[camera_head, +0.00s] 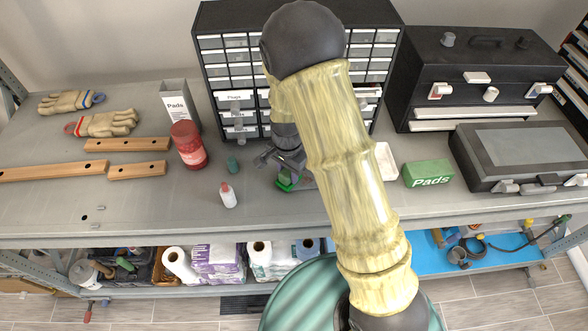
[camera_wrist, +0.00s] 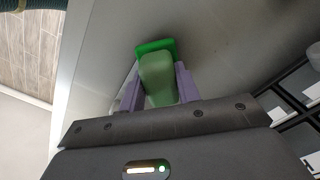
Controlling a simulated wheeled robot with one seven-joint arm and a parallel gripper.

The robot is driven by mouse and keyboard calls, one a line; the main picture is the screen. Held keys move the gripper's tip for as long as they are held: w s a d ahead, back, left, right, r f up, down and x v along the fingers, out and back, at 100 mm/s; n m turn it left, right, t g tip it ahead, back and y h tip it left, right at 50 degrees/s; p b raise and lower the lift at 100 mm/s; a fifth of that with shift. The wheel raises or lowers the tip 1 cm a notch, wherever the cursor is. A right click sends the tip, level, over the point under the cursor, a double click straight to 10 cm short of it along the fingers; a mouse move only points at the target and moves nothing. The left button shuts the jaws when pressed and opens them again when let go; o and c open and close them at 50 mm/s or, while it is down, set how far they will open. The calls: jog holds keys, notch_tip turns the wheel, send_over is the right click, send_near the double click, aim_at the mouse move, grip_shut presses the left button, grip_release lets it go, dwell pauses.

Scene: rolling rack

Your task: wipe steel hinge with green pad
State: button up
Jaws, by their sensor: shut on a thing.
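My gripper (camera_head: 283,168) is low over the grey bench, in front of the drawer cabinet. In the wrist view my gripper (camera_wrist: 158,78) has its two purple-grey fingers shut on the green pad (camera_wrist: 153,46). The pad has a bright green face and a paler green grip between the fingers. Its bright green edge also shows in the head view (camera_head: 285,185), close to the bench top. A small grey piece beside the pad, perhaps the steel hinge (camera_head: 308,183), is mostly hidden by my arm. I cannot tell whether the pad touches it.
A white bottle with a red cap (camera_head: 228,196), a small teal object (camera_head: 233,164) and a red canister (camera_head: 188,146) stand left of my gripper. A green Pads box (camera_head: 428,173) and a white tray (camera_head: 386,160) lie right. The bench front left is mostly clear.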

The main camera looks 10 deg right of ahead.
jog(key=shift+a+p, duration=0.35)
jog(key=shift+a, duration=0.85)
jog(key=shift+r, duration=0.1)
jog(key=shift+r+p, duration=2.5)
jog(key=shift+r, duration=0.45)
